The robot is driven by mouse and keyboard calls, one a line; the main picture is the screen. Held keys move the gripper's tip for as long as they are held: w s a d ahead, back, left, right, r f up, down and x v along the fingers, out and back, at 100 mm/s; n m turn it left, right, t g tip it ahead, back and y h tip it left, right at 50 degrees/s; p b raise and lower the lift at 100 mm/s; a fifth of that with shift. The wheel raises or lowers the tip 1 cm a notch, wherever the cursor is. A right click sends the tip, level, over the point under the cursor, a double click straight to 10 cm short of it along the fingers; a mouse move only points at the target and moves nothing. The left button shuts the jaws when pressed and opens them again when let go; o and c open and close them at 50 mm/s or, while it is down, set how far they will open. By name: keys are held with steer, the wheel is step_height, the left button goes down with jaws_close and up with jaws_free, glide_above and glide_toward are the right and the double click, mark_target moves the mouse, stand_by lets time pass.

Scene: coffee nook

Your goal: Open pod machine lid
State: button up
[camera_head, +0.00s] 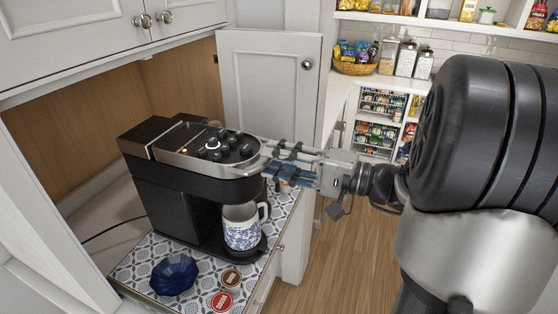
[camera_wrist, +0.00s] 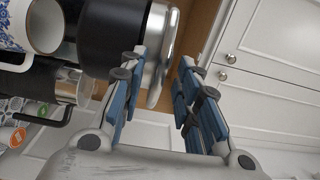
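The pod machine (camera_head: 180,195) is black with a silver top and stands on a patterned surface. Its lid (camera_head: 215,145) looks shut, with a rounded silver front edge. That silver edge (camera_wrist: 158,85) shows in the wrist view between my two fingers, with gaps on both sides. My gripper (camera_head: 277,160) reaches in from the right at the lid's front. It is open, with blue finger pads, and it also shows in the wrist view (camera_wrist: 160,82). I cannot tell whether a finger touches the lid. A blue-and-white mug (camera_head: 241,232) stands under the machine's head.
A dark blue bowl (camera_head: 174,274), a brown-topped pod (camera_head: 231,278) and a red-topped pod (camera_head: 221,301) lie in front of the machine. A cabinet door (camera_head: 268,85) stands behind it. Upper cabinets (camera_head: 75,40) hang above left. Open floor (camera_head: 340,265) lies to the right.

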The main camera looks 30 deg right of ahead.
steer(key=shift+c, duration=0.2)
jaws_close()
stand_by(0.6)
